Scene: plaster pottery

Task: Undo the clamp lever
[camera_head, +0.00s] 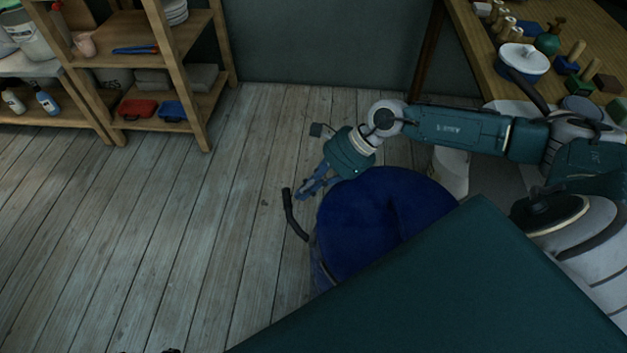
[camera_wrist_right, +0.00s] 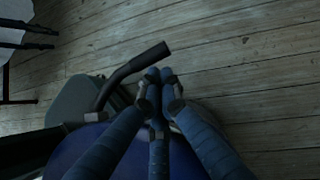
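The black bent lever (camera_head: 293,215) sticks up at the left side of a round dark blue object (camera_head: 370,228) with a soft-looking top. It also shows in the right wrist view (camera_wrist_right: 132,66), just beyond and left of my fingertips. My right gripper (camera_head: 307,189) is above the left edge of the blue object, slightly right of the lever's upper end. In the right wrist view its blue fingers (camera_wrist_right: 161,80) come together at the tips, with nothing visible held between them. The lever's lower end and the clamp body are hidden or too dark to tell. My left gripper is out of view.
A wooden shelf (camera_head: 148,18) with boxes and plates stands at the upper left. The plank floor (camera_head: 150,230) left of the lever is clear.

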